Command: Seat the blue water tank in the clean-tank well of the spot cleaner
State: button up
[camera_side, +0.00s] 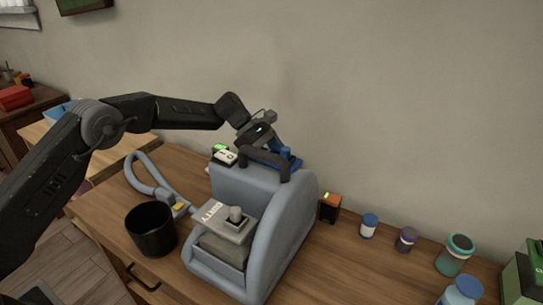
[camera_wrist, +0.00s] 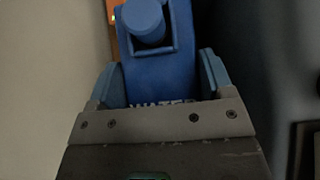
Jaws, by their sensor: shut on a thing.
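The grey-blue spot cleaner (camera_side: 290,225) stands on the wooden bench, with a grey tank marked DIRTY (camera_side: 222,222) at its front and a dark carry handle on top. My gripper (camera_side: 268,147) is behind the handle at the cleaner's back. In the wrist view my gripper (camera_wrist: 160,82) is shut on the blue water tank (camera_wrist: 158,75), with a finger on each side of it. Its round cap and part of the WATER lettering show. In the side view only a bit of the blue tank (camera_side: 291,158) shows past the handle. The clean-tank well and the tank's lower end are hidden.
A black cup (camera_side: 151,229) and a grey hose (camera_side: 146,177) lie left of the cleaner. A small black-and-orange box (camera_side: 329,207) and several jars stand to the right. A white-and-green item (camera_side: 224,155) shows behind the cleaner. The wall is close behind.

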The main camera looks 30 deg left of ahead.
jog(key=shift+f, duration=0.95)
jog(key=o, duration=1.6)
jog(key=shift+c, duration=0.2)
jog(key=shift+o, duration=1.4)
jog(key=shift+f, duration=0.2)
jog(key=v, duration=1.4)
